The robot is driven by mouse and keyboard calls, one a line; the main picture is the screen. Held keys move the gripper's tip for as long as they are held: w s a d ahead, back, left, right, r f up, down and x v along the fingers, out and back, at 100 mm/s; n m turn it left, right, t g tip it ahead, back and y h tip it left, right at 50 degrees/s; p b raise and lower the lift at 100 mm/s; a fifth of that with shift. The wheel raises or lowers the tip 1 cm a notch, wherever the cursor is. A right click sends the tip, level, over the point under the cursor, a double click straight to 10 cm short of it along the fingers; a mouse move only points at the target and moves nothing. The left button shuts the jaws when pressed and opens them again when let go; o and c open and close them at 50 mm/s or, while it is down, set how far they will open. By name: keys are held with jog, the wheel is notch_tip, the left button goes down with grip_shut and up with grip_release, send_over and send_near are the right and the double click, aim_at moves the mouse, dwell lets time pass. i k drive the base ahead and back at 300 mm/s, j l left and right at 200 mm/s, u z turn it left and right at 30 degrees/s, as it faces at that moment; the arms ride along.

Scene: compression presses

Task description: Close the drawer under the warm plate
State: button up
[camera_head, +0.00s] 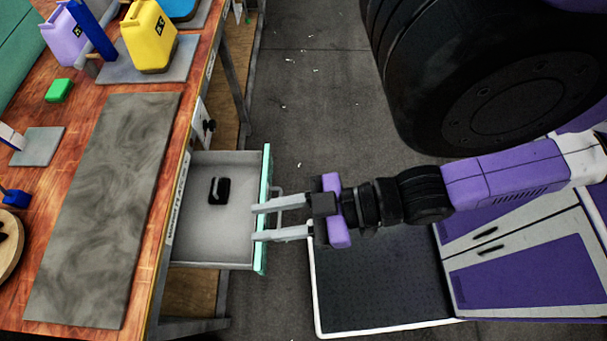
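The drawer (200,250) stands pulled out from the wooden bench, under the long grey plate (105,215) that lies on the bench top. The drawer has a grey inside and a mint-green front (263,170) with a grey bar handle (290,200). A small black object (219,190) lies inside it. My gripper (254,222) is at the drawer front from the right, its two pale fingers spread apart and reaching over or onto the front's top edge. I cannot tell whether the fingers touch the drawer.
A yellow canister (150,38) and a lilac canister (65,38) stand on the bench top. A green block (58,91) lies near them. Grey floor (310,100) is clear beyond the drawer.

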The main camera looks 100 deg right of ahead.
aim_at(207, 236)
jog(key=k+l+z, duration=0.1)
jog(key=k, duration=0.35)
jog(key=k+l+z, duration=0.1)
jog(key=k+l, duration=0.15)
jog(key=k, duration=0.2)
